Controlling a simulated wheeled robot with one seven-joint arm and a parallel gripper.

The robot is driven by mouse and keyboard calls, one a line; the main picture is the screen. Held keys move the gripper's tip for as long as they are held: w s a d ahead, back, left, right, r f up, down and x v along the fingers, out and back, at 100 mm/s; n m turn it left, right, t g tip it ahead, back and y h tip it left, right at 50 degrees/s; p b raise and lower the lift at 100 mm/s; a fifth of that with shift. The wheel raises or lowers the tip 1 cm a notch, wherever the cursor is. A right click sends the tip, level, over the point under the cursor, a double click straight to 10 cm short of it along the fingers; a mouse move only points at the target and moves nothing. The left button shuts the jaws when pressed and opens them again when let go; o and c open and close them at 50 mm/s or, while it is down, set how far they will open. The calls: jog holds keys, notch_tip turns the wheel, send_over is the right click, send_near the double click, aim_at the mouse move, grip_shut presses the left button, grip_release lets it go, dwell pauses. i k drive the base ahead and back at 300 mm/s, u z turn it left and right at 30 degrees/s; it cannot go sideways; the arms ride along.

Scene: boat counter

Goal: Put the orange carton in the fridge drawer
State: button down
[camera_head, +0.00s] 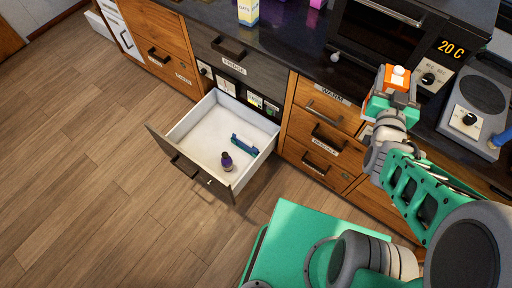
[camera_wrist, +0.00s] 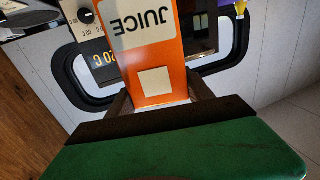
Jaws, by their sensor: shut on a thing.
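The orange carton (camera_head: 398,77), with a white cap, is held up at the right, in front of the counter appliances. It also shows in the wrist view (camera_wrist: 155,65), with a white panel reading JUICE upside down. My gripper (camera_head: 391,103) is shut on the carton; its dark fingers (camera_wrist: 160,98) lie on both sides of it. The fridge drawer (camera_head: 190,122) is pulled out below the FRIDGE label, to the left of and below my gripper. It has white walls and a dark front. A dark bottle (camera_head: 227,161) and a blue-teal item (camera_head: 244,146) lie inside.
A pale yellow OATS carton (camera_head: 248,13) stands on the dark counter above the drawer. An oven (camera_head: 375,35) and a hot plate (camera_head: 478,100) stand to its right. Closed wooden drawers (camera_head: 318,135) flank the open one. Its left half has clear floor space.

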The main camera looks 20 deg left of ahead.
aim_at(192, 148)
jog(key=u, duration=0.1)
jog(key=i, duration=0.65)
jog(key=u, duration=2.35)
jog(key=i, duration=0.5)
jog(key=u, duration=0.05)
